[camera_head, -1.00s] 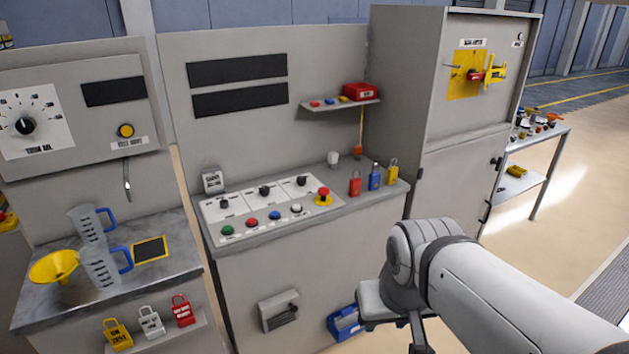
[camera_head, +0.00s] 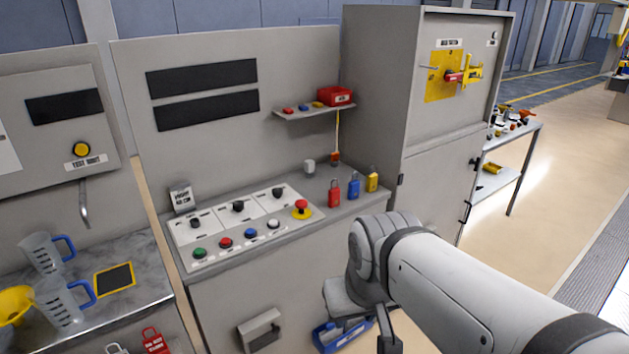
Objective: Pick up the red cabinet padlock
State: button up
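A red padlock (camera_head: 334,192) stands upright on the console's right end, beside a blue padlock (camera_head: 354,187) and a yellow padlock (camera_head: 372,180). Another red padlock (camera_head: 154,342) hangs at the lower left, partly cut off by the frame. A small red item (camera_head: 453,76) sits at the yellow switch plate on the tall cabinet; I cannot tell whether it is a padlock. My gripper (camera_head: 389,340) is low in the picture, in front of and below the console, away from all the padlocks. Its fingers are mostly hidden or cut off.
The grey console (camera_head: 225,290) has buttons and knobs on top. The tall grey cabinet (camera_head: 436,150) stands right of it. A shelf (camera_head: 290,113) holds a red box (camera_head: 335,96). A blue caddy (camera_head: 322,337) lies low beside my arm. The left bench (camera_head: 130,308) holds jugs and a funnel.

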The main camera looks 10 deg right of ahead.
aim_at(333, 194)
jog(key=i, duration=1.2)
jog(key=u, duration=0.05)
